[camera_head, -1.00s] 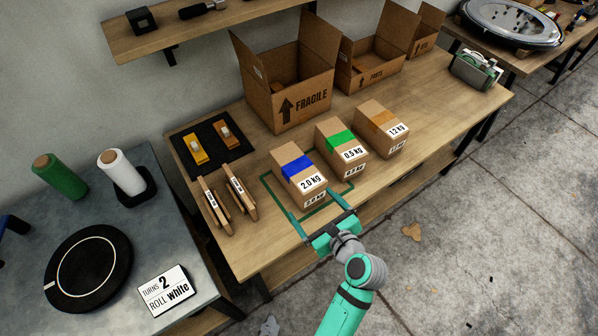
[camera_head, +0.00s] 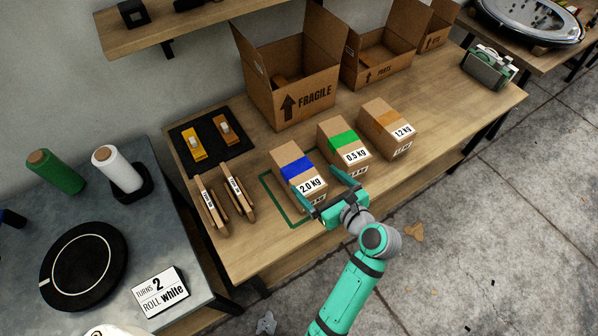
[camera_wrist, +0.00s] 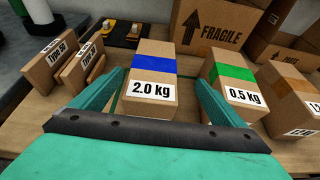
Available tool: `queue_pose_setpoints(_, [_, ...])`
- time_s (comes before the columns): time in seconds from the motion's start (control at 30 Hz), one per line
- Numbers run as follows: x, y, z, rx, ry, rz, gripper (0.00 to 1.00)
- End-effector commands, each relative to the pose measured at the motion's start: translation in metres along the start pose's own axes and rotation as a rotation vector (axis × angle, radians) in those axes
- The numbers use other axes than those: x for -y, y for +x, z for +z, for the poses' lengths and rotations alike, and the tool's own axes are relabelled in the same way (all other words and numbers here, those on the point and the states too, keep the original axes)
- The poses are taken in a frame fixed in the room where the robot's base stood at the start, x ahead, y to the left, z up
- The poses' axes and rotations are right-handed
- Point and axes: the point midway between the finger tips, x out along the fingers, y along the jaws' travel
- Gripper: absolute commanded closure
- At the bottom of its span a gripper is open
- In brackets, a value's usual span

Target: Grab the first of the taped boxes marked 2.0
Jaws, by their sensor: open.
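The box marked 2.0 kg (camera_head: 297,171), cardboard with blue tape, stands on the wooden table inside a green outlined area. In the wrist view the 2.0 kg box (camera_wrist: 153,66) is straight ahead, between my fingers. My gripper (camera_head: 327,188) is open at the near end of this box, with one finger on each side. The fingertips reach about its front face; I cannot tell whether they touch it. Its lower front is partly hidden by my gripper. Only one box marked 2.0 shows.
A green-taped 0.5 kg box (camera_head: 341,142) stands close on the right, near my right finger. An orange-taped 1.2 kg box (camera_head: 385,124) is beyond it. Two upright cardboard pieces (camera_head: 232,190) stand to the left. A large open FRAGILE carton (camera_head: 305,97) is behind.

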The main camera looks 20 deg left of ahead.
Motion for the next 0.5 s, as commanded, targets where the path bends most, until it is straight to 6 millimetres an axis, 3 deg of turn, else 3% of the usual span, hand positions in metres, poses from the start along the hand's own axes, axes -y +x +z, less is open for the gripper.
queue_pose_setpoints(0.3, [-0.009, 0.049, 0.002, 0.000, -0.006, 0.019, 0.06])
queue_pose_setpoints(0.5, [-0.010, 0.061, 0.002, 0.000, -0.007, 0.018, 0.06])
